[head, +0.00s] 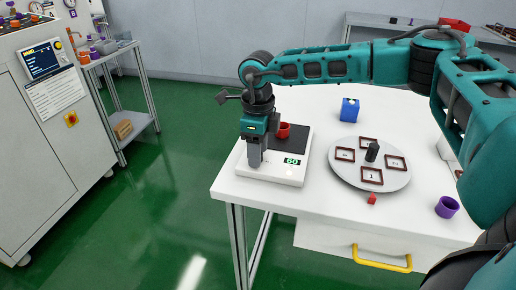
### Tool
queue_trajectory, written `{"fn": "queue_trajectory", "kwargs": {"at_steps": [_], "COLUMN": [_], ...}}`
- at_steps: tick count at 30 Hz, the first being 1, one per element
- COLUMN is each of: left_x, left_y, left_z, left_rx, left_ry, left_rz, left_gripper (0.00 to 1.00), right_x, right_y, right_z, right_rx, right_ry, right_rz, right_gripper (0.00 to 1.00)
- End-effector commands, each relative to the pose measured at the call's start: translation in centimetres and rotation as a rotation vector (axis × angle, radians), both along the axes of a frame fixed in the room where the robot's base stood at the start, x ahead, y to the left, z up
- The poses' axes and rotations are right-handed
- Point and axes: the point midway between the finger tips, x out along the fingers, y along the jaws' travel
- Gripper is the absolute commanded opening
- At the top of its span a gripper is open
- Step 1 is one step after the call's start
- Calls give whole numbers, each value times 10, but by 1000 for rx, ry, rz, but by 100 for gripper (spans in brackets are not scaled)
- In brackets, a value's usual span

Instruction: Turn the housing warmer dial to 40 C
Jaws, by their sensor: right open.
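The housing warmer (285,174) is a white flat box at the table's left corner, with a dark plate (291,141) and a green display (293,161) that seems to read 60. A red ring-shaped housing (283,130) stands on its dark plate. My right gripper (255,165) points down over the warmer's front left part, left of the display. It is open, its fingers close to the warmer's top. The dial is not visible; the gripper may hide it. Whether the fingers touch it I cannot tell. My left gripper is out of view.
A round grey turntable (344,176) with several red-brown frames and a black knob (372,152) stands right of the warmer. A blue block (349,110) is behind it, a red piece (372,198) at its front. A purple ring (447,207) lies at the right.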

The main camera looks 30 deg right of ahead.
Motion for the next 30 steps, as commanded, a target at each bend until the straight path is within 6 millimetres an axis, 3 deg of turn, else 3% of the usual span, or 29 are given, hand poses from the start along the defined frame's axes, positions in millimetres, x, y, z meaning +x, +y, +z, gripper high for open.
{"fn": "queue_trajectory", "kwargs": {"at_steps": [2,18,30], "left_x": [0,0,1], "left_y": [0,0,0], "left_z": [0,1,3], "left_rx": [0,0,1], "left_ry": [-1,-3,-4], "left_rz": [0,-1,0], "left_gripper": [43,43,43], "right_x": [0,0,0], "right_y": [0,0,0], "right_z": [0,0,1], "right_rx": [0,1,1], "right_ry": [0,1,2], "right_rz": [0,0,54], "right_gripper": [50,0,0]}}
